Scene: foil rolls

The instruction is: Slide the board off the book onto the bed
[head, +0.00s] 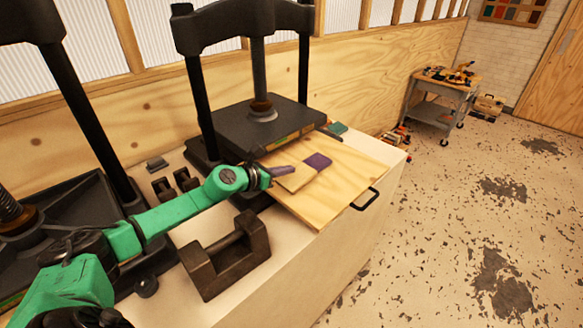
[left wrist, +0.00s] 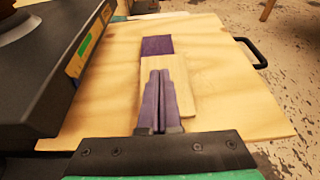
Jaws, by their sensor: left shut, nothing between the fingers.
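The small light-wood board (head: 296,178) lies on the plywood bed (head: 335,188), next to the purple book (head: 318,161). In the left wrist view the board (left wrist: 182,78) meets the near edge of the book (left wrist: 157,45); I cannot tell whether it still overlaps the book. The bed (left wrist: 225,85) has a black handle on its outer edge. My left gripper (head: 290,170) is shut and empty, its purple-grey fingers (left wrist: 160,75) over the board. I cannot tell whether the tips touch it; they hide part of it. My right gripper is not in view.
The black press platen (head: 265,126) hangs beside the bed, close to my left gripper. A dark iron block with a handle (head: 228,262) stands on the white bench nearer me. The handle (head: 366,199) juts out past the bed. A grey cart (head: 440,98) stands far off.

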